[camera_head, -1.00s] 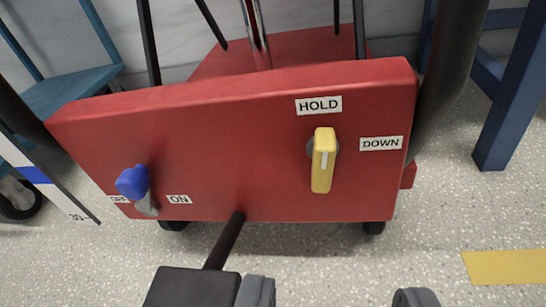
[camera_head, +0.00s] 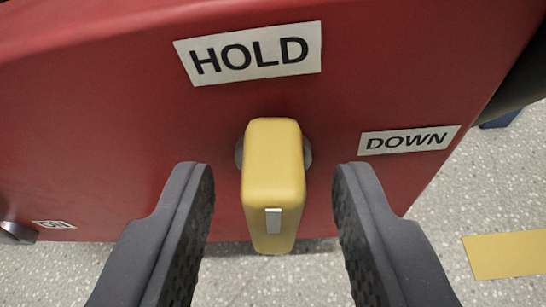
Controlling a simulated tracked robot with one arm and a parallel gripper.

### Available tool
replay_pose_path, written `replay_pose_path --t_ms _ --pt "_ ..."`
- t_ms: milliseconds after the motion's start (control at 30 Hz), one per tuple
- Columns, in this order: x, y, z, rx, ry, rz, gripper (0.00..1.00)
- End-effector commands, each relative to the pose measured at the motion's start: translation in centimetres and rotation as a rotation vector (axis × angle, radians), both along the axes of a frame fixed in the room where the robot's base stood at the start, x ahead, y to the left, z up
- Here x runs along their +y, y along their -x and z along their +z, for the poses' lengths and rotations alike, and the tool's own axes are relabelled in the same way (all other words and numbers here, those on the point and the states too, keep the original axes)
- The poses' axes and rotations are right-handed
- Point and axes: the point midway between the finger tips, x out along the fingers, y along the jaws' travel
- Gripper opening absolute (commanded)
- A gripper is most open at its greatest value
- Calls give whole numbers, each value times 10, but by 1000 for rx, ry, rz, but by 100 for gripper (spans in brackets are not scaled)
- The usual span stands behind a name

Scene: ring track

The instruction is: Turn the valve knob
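The yellow valve knob (camera_head: 272,185) sticks out from a red panel in the middle of the view. It is a long block with a small white mark near its lower end, and a grey round base shows behind it. A HOLD label (camera_head: 248,53) is above it and a DOWN label (camera_head: 408,140) is to its right. My gripper (camera_head: 273,175) is open, with one dark ridged finger on each side of the knob. A gap shows between each finger and the knob, so neither appears to touch it.
The red panel (camera_head: 90,130) fills most of the view. An ON label (camera_head: 54,224) and part of a grey lever (camera_head: 17,232) are at the lower left. Speckled floor with a yellow strip (camera_head: 506,254) shows at the lower right. A dark tube (camera_head: 520,95) runs along the right side.

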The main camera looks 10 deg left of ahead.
Motion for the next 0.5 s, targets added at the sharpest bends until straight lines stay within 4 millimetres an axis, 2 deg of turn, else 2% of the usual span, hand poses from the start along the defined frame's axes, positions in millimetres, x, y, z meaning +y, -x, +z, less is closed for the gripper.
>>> replay_pose_path --t_ms 300,433,500 --pt "0 -2 0 0 1 0 36" --pt "0 -2 0 0 1 0 0" --pt "0 -2 0 0 1 0 0"
